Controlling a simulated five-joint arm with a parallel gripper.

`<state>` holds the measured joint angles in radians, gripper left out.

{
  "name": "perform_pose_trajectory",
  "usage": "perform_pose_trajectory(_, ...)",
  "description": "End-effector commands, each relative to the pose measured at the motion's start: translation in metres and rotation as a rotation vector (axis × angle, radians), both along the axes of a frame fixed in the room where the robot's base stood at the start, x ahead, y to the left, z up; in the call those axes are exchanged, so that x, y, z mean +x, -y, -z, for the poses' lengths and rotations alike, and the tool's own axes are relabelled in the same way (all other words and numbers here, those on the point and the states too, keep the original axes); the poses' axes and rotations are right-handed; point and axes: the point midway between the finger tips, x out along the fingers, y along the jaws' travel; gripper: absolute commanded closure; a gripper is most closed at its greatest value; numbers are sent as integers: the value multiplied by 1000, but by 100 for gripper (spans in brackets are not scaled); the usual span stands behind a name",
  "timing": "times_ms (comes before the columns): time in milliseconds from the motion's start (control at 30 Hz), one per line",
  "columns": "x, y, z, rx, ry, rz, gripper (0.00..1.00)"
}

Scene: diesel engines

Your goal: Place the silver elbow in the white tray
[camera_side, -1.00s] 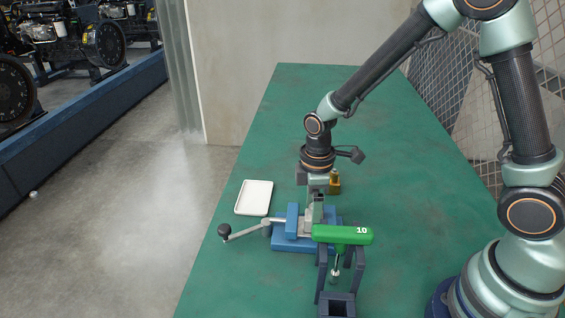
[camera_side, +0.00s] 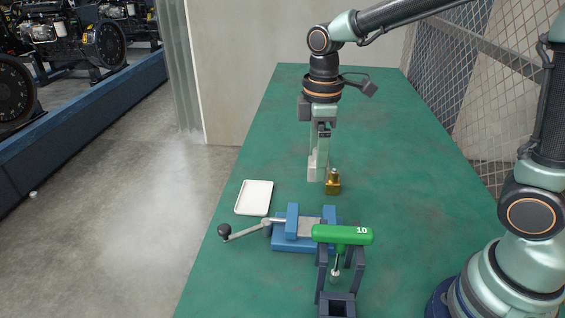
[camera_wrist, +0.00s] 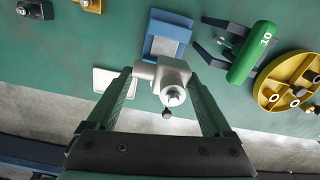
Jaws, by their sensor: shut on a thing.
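The silver elbow (camera_side: 317,166) is between the fingers of my gripper (camera_side: 320,148), held above the green table beyond the vise. In the wrist view the elbow (camera_wrist: 172,80) sits between the two fingertips (camera_wrist: 160,84), with its round end facing the camera. My gripper is shut on it. The white tray (camera_side: 254,198) lies flat and empty on the table's left side, left of and nearer than the gripper. In the wrist view the tray (camera_wrist: 103,81) is partly hidden behind the left finger.
A brass fitting (camera_side: 333,183) stands just right of the elbow. A blue vise (camera_side: 291,240) with a long handle (camera_side: 243,232) stands in front of the tray's right side. A green-handled tool (camera_side: 342,235) rests in a dark stand. A yellow disc (camera_wrist: 285,88) shows in the wrist view.

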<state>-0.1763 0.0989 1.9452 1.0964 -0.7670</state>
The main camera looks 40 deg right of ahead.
Motion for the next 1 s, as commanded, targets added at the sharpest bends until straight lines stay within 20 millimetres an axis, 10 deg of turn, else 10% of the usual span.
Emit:
perform_pose_trajectory(467, 9, -3, -60, 0, 0, -64, 100)
perform_pose_trajectory(1000, 110, -36, -52, -1, -2, -981, 100)
